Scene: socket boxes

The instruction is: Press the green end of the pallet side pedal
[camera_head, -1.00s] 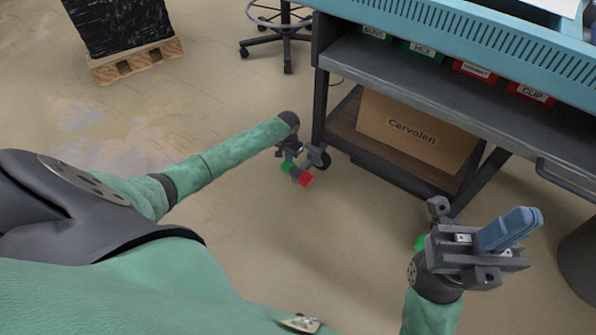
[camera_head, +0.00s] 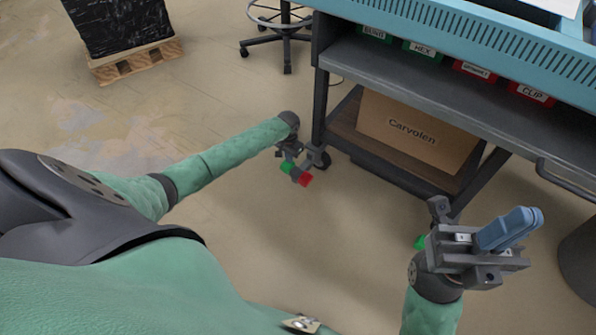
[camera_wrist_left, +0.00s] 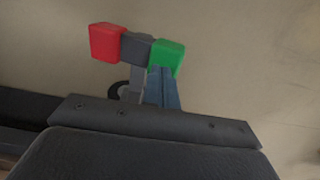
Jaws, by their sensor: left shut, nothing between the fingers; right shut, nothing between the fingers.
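The pallet side pedal stands low by the left end of the workbench. Its green end (camera_head: 287,168) and red end (camera_head: 305,180) show beside my left gripper (camera_head: 292,158) in the head view. In the left wrist view, the green end (camera_wrist_left: 166,57) is right of the red end (camera_wrist_left: 107,42), with a dark grey middle between. The shut blue fingertips of my left gripper (camera_wrist_left: 162,72) overlap the lower edge of the green end; whether they touch it I cannot tell. My right gripper (camera_head: 527,220) is shut and empty at the right.
A second green pedal end (camera_head: 420,242) is partly hidden behind my right gripper. The workbench (camera_head: 440,72) has a lower shelf with a "Carvolen" box (camera_head: 415,130). A wooden pallet (camera_head: 136,61) with a black-wrapped load stands at upper left. Open floor lies between.

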